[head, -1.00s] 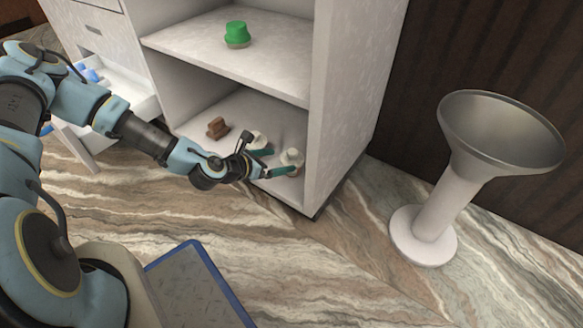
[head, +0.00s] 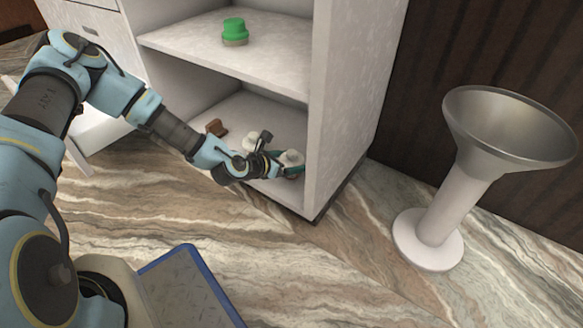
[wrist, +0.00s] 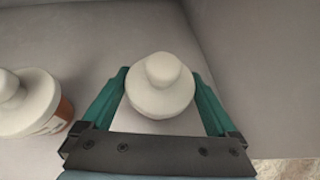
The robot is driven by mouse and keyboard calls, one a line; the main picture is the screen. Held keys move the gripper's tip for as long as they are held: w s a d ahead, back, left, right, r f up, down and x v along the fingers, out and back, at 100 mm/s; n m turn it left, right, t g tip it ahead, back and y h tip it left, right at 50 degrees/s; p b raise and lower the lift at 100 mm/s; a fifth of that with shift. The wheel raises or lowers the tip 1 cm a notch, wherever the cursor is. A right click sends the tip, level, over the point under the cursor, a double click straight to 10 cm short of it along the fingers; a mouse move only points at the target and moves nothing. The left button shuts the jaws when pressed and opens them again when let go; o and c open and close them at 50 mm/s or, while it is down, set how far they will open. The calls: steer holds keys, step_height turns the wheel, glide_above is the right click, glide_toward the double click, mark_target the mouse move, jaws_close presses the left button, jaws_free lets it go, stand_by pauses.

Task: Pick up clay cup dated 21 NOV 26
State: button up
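A cup with a white, knobbed top (wrist: 160,88) stands between the two green fingers of my gripper (wrist: 161,92) in the wrist view. The fingers are spread to either side of it, with a gap visible at least near their bases. It also shows in the head view (head: 291,157) on the lower shelf, near the right wall. A second white-topped cup (wrist: 28,103) with an orange-brown side stands to the left, outside the fingers; in the head view it is partly behind my gripper (head: 251,139). No date is readable on either.
The cabinet's right wall (head: 335,130) is close beside my gripper. A brown object (head: 217,128) lies further left on the lower shelf (head: 240,108). A green-topped item (head: 234,31) stands on the upper shelf. A funnel-topped stand (head: 438,220) is on the floor at right.

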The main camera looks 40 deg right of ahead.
steer(key=c, duration=1)
